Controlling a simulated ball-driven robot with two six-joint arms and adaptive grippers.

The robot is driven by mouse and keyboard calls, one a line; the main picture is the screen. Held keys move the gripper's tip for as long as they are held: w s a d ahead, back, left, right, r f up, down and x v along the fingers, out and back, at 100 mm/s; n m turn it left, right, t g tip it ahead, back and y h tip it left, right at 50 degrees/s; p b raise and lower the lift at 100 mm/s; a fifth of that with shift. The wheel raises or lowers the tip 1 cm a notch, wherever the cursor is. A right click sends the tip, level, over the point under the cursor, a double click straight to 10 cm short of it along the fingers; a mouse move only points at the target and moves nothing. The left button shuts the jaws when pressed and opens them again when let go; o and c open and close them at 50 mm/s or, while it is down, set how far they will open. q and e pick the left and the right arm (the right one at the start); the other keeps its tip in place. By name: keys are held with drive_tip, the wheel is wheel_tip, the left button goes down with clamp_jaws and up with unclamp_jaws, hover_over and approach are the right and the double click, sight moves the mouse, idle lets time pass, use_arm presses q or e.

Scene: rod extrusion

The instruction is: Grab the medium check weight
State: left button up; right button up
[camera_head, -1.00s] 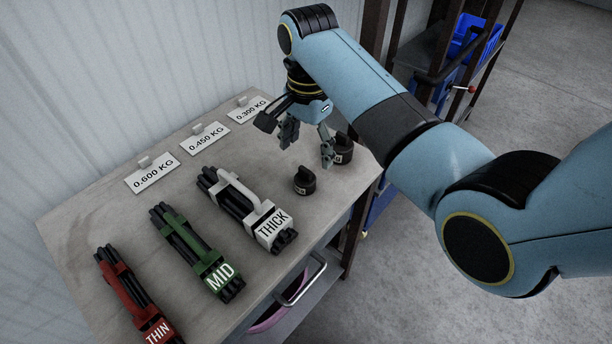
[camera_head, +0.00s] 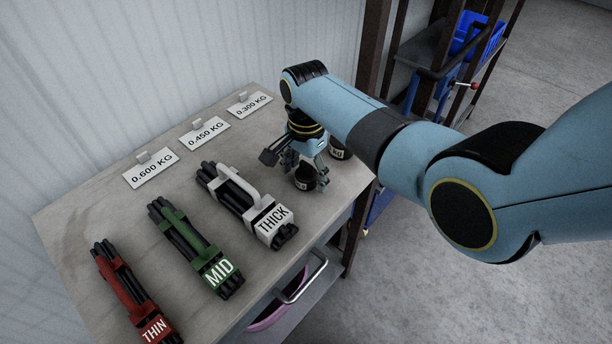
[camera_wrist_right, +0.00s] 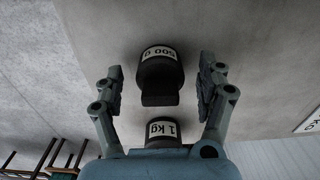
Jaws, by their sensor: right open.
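Two black check weights stand on the table. The nearer one (camera_head: 304,182) is labelled 500 G, and it also shows in the right wrist view (camera_wrist_right: 160,75). The other, labelled 1 Kg (camera_wrist_right: 165,131), shows partly behind my gripper in the head view (camera_head: 338,151). My right gripper (camera_head: 306,172) points down over the 500 G weight. In the wrist view its open fingers (camera_wrist_right: 161,68) stand on either side of that weight, with a gap on both sides. My left gripper is not in view.
A white THICK rod holder (camera_head: 265,221), a green MID holder (camera_head: 215,270) and a red THIN holder (camera_head: 135,292) lie left of the weights. Cards 0.600 KG (camera_head: 152,169), 0.450 KG (camera_head: 205,132) and 0.300 KG (camera_head: 250,105) stand along the wall. The table's right edge is close.

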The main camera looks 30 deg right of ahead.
drive_tip(key=shift+c, duration=0.3)
clamp_jaws()
drive_tip(key=shift+w+r, duration=0.1)
drive_tip(key=shift+r, duration=0.05)
